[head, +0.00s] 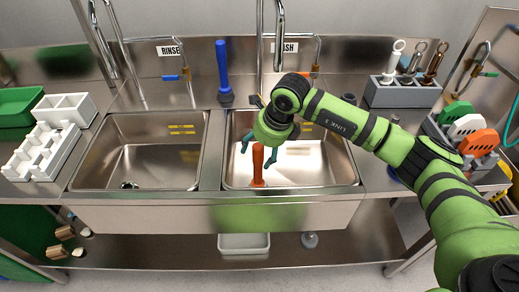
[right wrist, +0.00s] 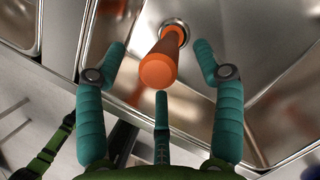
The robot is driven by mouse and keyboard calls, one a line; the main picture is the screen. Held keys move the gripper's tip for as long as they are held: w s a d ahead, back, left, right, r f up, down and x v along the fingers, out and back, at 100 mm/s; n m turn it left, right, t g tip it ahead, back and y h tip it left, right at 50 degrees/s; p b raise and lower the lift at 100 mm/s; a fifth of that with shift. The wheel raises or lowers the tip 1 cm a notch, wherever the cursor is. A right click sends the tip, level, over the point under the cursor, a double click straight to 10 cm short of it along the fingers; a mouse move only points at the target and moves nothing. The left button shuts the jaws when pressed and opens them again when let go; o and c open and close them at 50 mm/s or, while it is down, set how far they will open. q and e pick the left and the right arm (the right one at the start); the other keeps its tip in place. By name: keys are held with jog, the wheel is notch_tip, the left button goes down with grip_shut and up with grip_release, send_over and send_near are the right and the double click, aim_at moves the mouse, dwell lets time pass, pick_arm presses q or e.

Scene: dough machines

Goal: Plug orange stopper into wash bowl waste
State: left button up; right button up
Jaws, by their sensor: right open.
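The orange stopper (head: 258,166) stands upright in the wash bowl (head: 330,165), the right-hand sink under the partly hidden WASH label (head: 290,47). In the right wrist view the orange stopper (right wrist: 159,70) shows its round top, and its lower end is at the round metal waste (right wrist: 182,24). The stopper covers the waste opening, so I cannot tell how deep it sits. My right gripper (head: 258,152) is open above the stopper. Its teal fingers (right wrist: 160,50) are spread around the handle with gaps visible on both sides. My left gripper is not in view.
The empty rinse bowl (head: 135,150) is at the left. A blue handled tool (head: 222,72) stands on the ledge behind the divider. The tap (head: 279,40) rises just behind my right wrist. A grey rack (head: 400,96) is back right; white trays (head: 40,150) are far left.

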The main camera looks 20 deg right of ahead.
jog(key=shift+p+v, duration=0.55)
jog(key=shift+v, duration=0.55)
jog(key=shift+r, duration=0.15)
jog(key=v, duration=1.2)
